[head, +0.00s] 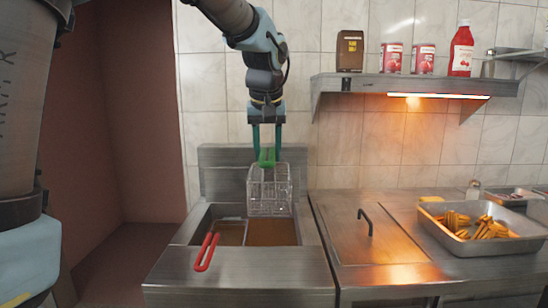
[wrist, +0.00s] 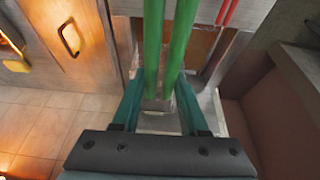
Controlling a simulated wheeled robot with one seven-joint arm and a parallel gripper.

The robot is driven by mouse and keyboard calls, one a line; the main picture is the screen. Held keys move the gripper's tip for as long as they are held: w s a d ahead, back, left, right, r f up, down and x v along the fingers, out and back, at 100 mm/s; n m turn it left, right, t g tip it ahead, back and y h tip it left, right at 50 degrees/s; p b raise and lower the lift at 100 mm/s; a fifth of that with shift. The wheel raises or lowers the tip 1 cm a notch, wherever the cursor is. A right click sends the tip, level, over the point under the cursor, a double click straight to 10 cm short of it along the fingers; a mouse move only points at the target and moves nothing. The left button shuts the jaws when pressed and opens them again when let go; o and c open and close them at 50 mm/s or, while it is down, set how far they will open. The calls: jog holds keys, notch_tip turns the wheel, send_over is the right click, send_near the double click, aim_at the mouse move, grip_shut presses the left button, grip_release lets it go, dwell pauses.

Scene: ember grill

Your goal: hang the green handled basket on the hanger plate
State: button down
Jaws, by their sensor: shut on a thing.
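My gripper (head: 266,146) is shut on the green handle (head: 266,159) of the wire basket. The wire basket (head: 268,190) hangs below it in the air, above the right oil well of the fryer. In the wrist view the green handle (wrist: 168,50) runs between my teal fingers (wrist: 158,105), and the basket itself is mostly hidden. The upright steel plate (head: 225,182) at the back of the fryer stands behind the basket; I cannot tell whether they touch. A red handle (head: 207,251) sticks out over the left well; it also shows in the wrist view (wrist: 227,12).
The fryer wells hold brown oil (head: 272,232). To the right are a steel lid (head: 365,235) with a black handle and a tray (head: 490,245) of fries. A wall shelf (head: 420,84) with cans and bottles juts out at upper right.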

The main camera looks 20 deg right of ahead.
jog(key=p, duration=0.2)
send_near(269, 180)
jog(key=shift+f+b, duration=1.05)
dwell(0.4)
jog(key=shift+c, duration=1.8)
grip_release()
jog(key=shift+f, duration=0.1)
